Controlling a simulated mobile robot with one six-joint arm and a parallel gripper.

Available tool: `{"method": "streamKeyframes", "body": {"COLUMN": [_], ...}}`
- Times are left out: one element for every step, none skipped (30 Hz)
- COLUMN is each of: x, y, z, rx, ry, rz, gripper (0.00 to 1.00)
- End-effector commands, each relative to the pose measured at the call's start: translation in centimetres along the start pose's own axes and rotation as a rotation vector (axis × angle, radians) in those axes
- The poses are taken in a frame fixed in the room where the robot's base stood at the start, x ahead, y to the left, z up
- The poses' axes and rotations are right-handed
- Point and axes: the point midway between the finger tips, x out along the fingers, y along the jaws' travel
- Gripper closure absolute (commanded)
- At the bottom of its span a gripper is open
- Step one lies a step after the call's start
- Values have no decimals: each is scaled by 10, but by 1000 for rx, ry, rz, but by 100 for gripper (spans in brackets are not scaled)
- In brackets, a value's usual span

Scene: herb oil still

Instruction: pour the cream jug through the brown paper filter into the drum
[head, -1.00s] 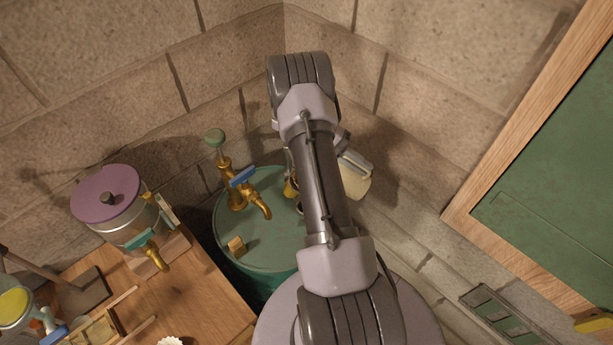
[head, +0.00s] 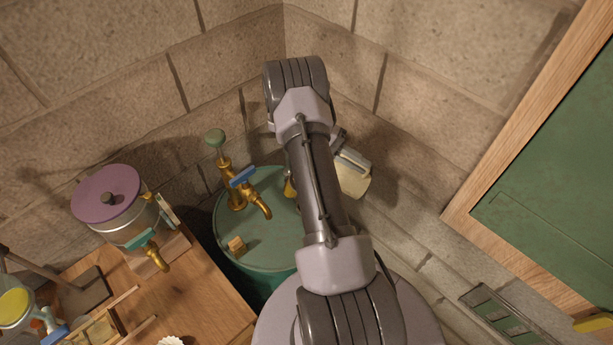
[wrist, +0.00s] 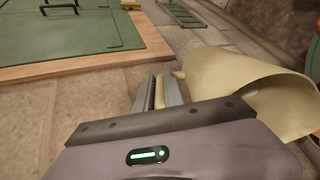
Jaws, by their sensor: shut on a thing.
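The cream jug (head: 353,182) hangs beside the right side of my forearm in the head view, partly hidden by it. In the wrist view the jug (wrist: 240,82) is large at the right and looks tilted. My gripper (wrist: 160,92) is shut on the jug's handle; its grey fingers (head: 353,158) also show in the head view. The green drum (head: 262,240) stands in the corner, left of the jug, its right part hidden by my arm. A small yellow piece (head: 290,188) shows on the drum beside my arm. I cannot make out the brown paper filter.
A brass tap with a blue handle (head: 242,178) rises above the drum. A small wooden block (head: 236,244) sits on its lid. A wooden bench (head: 190,300) with a purple-lidded pot (head: 106,193) is at left. Stone walls close in behind; a green wood-framed panel (head: 560,200) is at right.

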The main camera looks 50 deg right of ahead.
Motion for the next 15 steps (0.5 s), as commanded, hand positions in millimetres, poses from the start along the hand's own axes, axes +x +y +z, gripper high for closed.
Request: {"method": "streamKeyframes", "body": {"x": [0, -1, -1, -1, -2, -2, -2, -2, -3, -3, -4, -4, -4, -5, -5], "y": [0, 0, 0, 0, 1, 1, 1, 1, 1, 1, 1, 2, 2, 2, 2], "z": [0, 0, 0, 0, 0, 0, 0, 0, 0, 0, 0, 0, 0, 0, 0], "rx": [0, 1, 1, 1, 1, 1, 1, 1, 1, 1, 1, 1, 1, 0, -1], "ry": [0, -1, -1, -1, -1, -1, -1, -1, -2, -3, -3, -4, -5, -6, -6], "rz": [2, 3, 5, 7, 8, 10, 12, 13, 16, 18, 20, 23, 26, 29, 32], "gripper": [100, 100, 100, 100, 100, 100, 100, 100, 100, 100, 100, 100, 100, 100, 100]}}
